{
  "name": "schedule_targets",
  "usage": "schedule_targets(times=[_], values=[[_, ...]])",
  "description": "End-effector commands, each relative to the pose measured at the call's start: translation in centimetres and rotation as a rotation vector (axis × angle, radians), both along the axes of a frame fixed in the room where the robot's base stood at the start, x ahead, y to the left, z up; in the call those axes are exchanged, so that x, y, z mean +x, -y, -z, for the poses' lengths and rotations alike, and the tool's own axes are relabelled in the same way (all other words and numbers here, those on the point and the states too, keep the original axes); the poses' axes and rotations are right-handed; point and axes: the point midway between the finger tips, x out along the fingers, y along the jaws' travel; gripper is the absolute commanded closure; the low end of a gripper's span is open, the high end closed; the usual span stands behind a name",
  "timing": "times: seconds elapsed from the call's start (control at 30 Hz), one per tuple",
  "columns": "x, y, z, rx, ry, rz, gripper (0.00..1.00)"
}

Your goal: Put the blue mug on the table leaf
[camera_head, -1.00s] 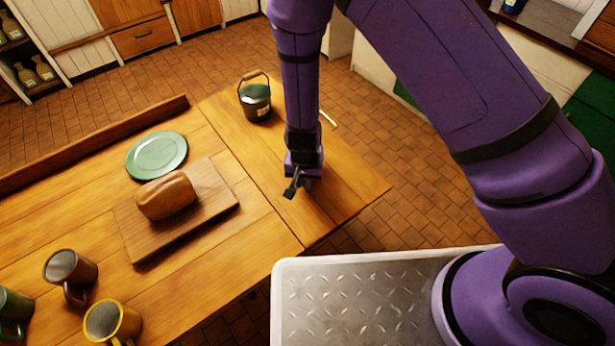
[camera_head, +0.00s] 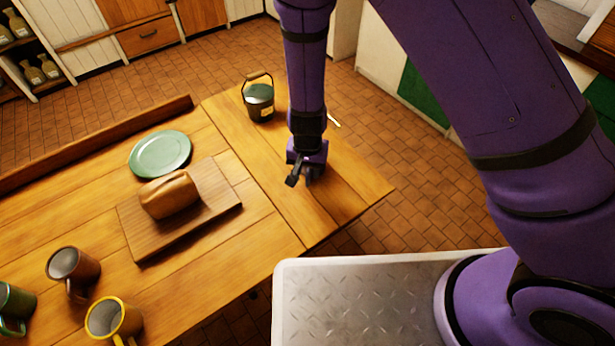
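The table leaf (camera_head: 345,195) is the right-hand section of the wooden table, beyond a seam. My gripper (camera_head: 303,178) points down over the leaf, near the seam. Its dark fingers are small and partly hidden by the wrist, so I cannot tell whether they are open or shut, or how high they are. I make out no blue mug; a brown mug (camera_head: 72,268), a yellow-rimmed mug (camera_head: 112,318) and a green mug (camera_head: 16,308) stand at the table's lower left.
A dark lidded pot (camera_head: 259,101) with a raised handle stands on the leaf's far end. Bread (camera_head: 169,194) lies on a cutting board (camera_head: 222,208), with a green plate (camera_head: 160,154) behind. The leaf's near part is clear. A raised ledge (camera_head: 100,143) runs along the table's back.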

Motion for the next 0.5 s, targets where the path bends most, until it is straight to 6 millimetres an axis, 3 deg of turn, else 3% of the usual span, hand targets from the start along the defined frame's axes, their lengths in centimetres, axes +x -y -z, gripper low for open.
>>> schedule_targets(times=[0.2, 0.5], values=[[0.0, -0.1, -4.1, 0.002, 0.001, -0.002, 0.61], [0.0, 0.0, -6.5, 0.0, 0.0, 0.0, 0.61]])
